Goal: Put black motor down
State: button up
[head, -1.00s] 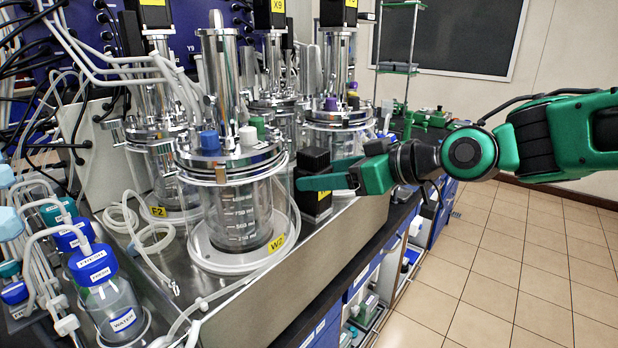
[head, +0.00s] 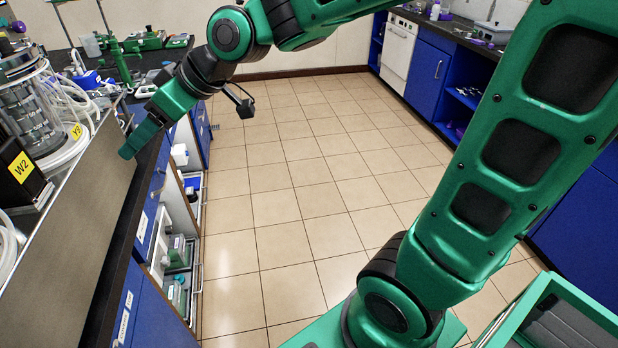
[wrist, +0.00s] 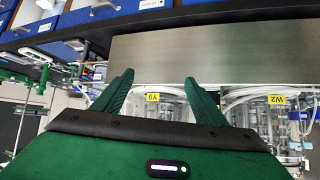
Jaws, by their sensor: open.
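The black motor (head: 18,178), a block with a yellow W2 label, stands at the left edge of the head view on the steel platform (head: 75,235). The picture edge cuts off part of it. My gripper (head: 130,150) is to its right, apart from it, over the platform's front edge. In the wrist view my gripper (wrist: 160,85) has its two green fingers spread with nothing between them. The motor cannot be made out surely in the wrist view.
A glass vessel (head: 35,110) with tubing and a Y9 tag stands behind the motor. The dark bench edge (head: 125,210) runs along the platform. The tiled floor (head: 285,190) is clear.

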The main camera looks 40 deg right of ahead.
jog(key=s+d+f+m+h, duration=0.1)
jog(key=d+f+m+h, duration=0.15)
jog(key=d, duration=0.45)
jog(key=s+d+f+m+h, duration=0.1)
jog(key=s+d+f+m, duration=0.15)
jog(key=d, duration=0.55)
jog(key=s+d+f+m+g+h, duration=0.2)
jog(key=s+d+f+m, duration=0.1)
jog(key=s+d, duration=0.4)
jog(key=s+d+f+m+g+h, duration=0.25)
jog(key=s+d, duration=0.25)
jog(key=d, duration=0.3)
jog(key=s+d+f+m+g, duration=0.2)
jog(key=s+d+m, duration=0.2)
jog(key=s, duration=0.7)
jog(key=shift+d+m+y, duration=0.3)
jog(key=shift+d+m, duration=0.05)
jog(key=shift+m, duration=0.2)
